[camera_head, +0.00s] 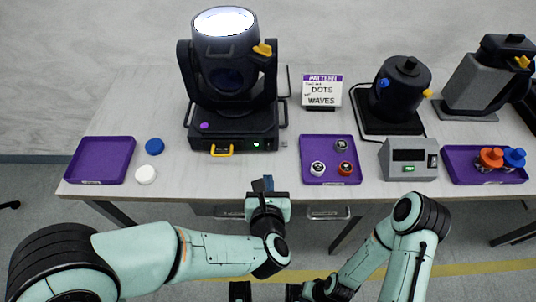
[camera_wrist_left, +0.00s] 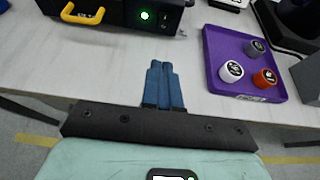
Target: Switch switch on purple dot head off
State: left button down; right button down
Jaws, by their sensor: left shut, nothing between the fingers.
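The purple dot head (camera_head: 229,75) is a black moving-head light at the back left of the table, with a lit white lens facing up. A purple dot (camera_head: 204,126) marks the front left of its base. A green-lit switch (camera_head: 256,143) sits at the right of the base front, and glows in the left wrist view (camera_wrist_left: 145,15). My left gripper (camera_head: 262,184) is at the table's front edge, below and apart from the switch. Its blue fingers (camera_wrist_left: 163,85) are together and empty. My right arm is low at the bottom right; its fingers cannot be made out.
A yellow handle (camera_head: 221,150) sticks out of the base front. A purple tray (camera_head: 331,171) with small canisters lies to the right of my left gripper. Another purple tray (camera_head: 74,170) is empty at the left, near blue and white caps. The table between gripper and base is clear.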

aim_at(267, 164)
pick_arm(q)
jog(key=x, duration=0.7)
jog(key=r+x, duration=0.1)
jog(key=x, duration=0.3)
jog(key=shift+w, duration=0.25)
jog(key=t+b, duration=0.1)
jog(key=b, duration=0.3)
jog(key=f+t+b, duration=0.1)
jog(key=b, duration=0.4)
jog(key=shift+w+a+f, duration=0.1)
jog(key=shift+w, duration=0.25)
jog(key=shift+b, duration=1.15)
jog(key=shift+a, duration=0.1)
pick_arm(e)
jog(key=w+d+f+h, duration=0.1)
jog(key=w+d+f, duration=0.1)
jog(key=f, duration=0.5)
jog(key=w+d+f+m+t, duration=0.1)
jog(key=w+d+f, duration=0.2)
jog(key=f, duration=0.4)
jog(key=shift+w+d+t+h, duration=0.3)
jog(key=shift+d+h, duration=0.1)
jog(key=shift+d, duration=0.15)
pick_arm(q)
jog(key=shift+s, duration=0.1)
pick_arm(e)
jog(key=shift+f, duration=0.1)
